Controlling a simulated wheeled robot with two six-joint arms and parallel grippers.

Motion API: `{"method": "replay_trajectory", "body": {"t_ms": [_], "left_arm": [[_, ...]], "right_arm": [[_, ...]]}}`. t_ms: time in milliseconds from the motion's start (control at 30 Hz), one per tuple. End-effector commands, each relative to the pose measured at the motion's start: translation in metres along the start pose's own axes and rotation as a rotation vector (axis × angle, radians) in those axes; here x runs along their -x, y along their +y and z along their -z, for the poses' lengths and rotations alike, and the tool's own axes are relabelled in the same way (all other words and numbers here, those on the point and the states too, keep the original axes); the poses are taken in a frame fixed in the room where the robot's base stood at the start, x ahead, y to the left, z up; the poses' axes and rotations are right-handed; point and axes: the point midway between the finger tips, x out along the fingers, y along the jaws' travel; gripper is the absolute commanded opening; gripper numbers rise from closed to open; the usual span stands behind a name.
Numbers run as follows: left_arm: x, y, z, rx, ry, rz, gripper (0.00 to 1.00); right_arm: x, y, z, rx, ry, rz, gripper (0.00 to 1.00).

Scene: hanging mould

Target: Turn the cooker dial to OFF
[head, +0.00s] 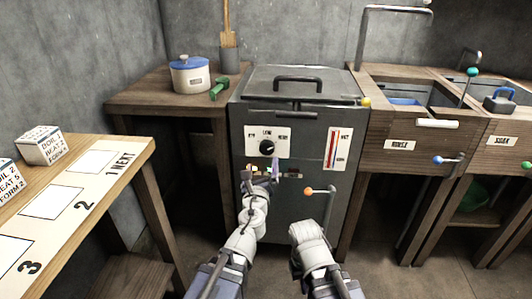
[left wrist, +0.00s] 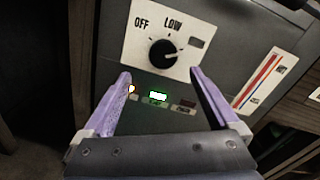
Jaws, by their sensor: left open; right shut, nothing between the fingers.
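The cooker dial (head: 266,147) is a round black knob on a white plate on the cooker's dark front. In the left wrist view the dial (left wrist: 163,54) has OFF at its upper left and LOW above it. A third label at the right is hard to read there. The dial's pale mark points up and right, past LOW and away from OFF. My left gripper (head: 263,163) is open just below the dial. Its two purple fingers (left wrist: 160,78) are spread on either side, with the dial seen between and beyond their tips. Contact does not show.
The cooker front (head: 240,150) also has small indicator lights (left wrist: 157,97), a red-striped gauge (head: 332,148) and an orange-knobbed lever (head: 309,191) at the right. A wooden side table (head: 150,100) stands left, sinks right. My right arm is low in front; its fingers do not show.

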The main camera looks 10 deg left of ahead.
Motion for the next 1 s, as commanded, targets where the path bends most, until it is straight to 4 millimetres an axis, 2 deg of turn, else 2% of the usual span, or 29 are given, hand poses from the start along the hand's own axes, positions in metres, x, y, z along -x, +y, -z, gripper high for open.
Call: {"method": "replay_trajectory", "body": {"t_ms": [233,367,800,1000], "left_arm": [[-0.002,-0.004,0.0,-0.045,0.003,0.022,0.94],[-0.009,-0.004,0.001,-0.043,0.003,0.021,0.94],[-0.071,-0.006,0.001,-0.04,0.003,0.02,0.94],[-0.079,-0.005,0.001,-0.04,0.003,0.021,0.94]], "right_arm": [[0.0,0.0,0.0,0.0,0.0,0.0,0.0],[0.0,0.0,0.0,0.0,0.0,0.0,0.0],[0.0,0.0,0.0,0.0,0.0,0.0,0.0],[0.0,0.0,0.0,0.0,0.0,0.0,0.0]]}}
